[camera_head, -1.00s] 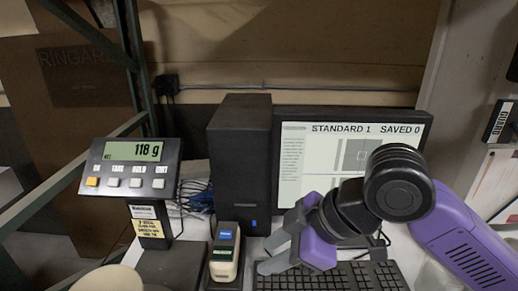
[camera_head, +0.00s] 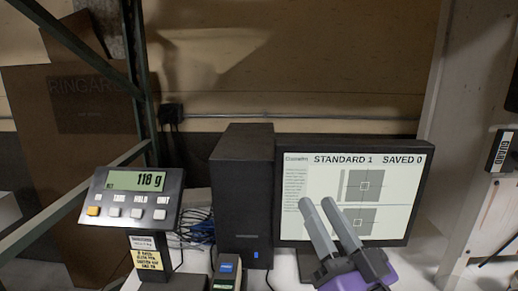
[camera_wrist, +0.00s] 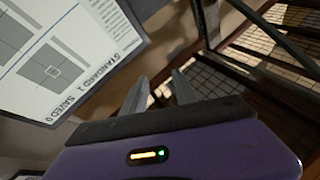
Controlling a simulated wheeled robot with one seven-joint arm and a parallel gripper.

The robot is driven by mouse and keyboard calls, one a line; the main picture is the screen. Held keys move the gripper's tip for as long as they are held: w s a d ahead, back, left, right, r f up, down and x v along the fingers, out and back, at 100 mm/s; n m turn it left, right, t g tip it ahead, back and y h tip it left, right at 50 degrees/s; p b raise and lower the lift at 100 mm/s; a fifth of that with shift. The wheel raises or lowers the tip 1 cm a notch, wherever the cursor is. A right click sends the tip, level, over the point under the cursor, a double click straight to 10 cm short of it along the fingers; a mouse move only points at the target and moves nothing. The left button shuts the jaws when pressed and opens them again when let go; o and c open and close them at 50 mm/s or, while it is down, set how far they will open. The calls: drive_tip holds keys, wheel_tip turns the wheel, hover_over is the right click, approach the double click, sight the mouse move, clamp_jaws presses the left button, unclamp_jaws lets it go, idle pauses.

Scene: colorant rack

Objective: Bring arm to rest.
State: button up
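My gripper (camera_head: 317,200) is at the lower right of the head view, in front of the monitor (camera_head: 425,190). Its two grey fingers point up and slightly left, with a narrow gap between them and nothing held. In the wrist view the same fingertips (camera_wrist: 160,77) stand apart with empty space between. My purple wrist housing shows at the bottom edge of the head view; the rest of my arm is out of frame.
A black computer tower (camera_head: 240,200) stands left of the monitor. A green metal rack post (camera_head: 134,60) rises at left. A white upright panel (camera_head: 455,130) stands at right.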

drive_tip(key=s+d+f+m+h, duration=0.3)
drive_tip(key=s+d+f+h, duration=0.15)
drive_tip(key=s+f, duration=0.2)
drive_tip(key=s+d+f+m+h, duration=0.3)
drive_tip(key=s+d+f+h, duration=0.15)
drive_tip(key=s+f, duration=0.2)
drive_tip(key=s+f+n+g, duration=0.1)
drive_tip(key=s+f+g, duration=0.1)
drive_tip(key=s+f, duration=0.2)
drive_tip(key=s+f+n+g+y, duration=0.1)
drive_tip(key=s+f, duration=0.4)
drive_tip(key=s, duration=0.6)
drive_tip(key=s+f+n+g, duration=0.3)
drive_tip(key=s+f, duration=0.2)
drive_tip(key=s, duration=0.3)
drive_tip(key=shift+s+d+g+y, duration=0.25)
drive_tip(key=shift+d+g+y, duration=0.05)
drive_tip(key=shift+d+g, duration=0.15)
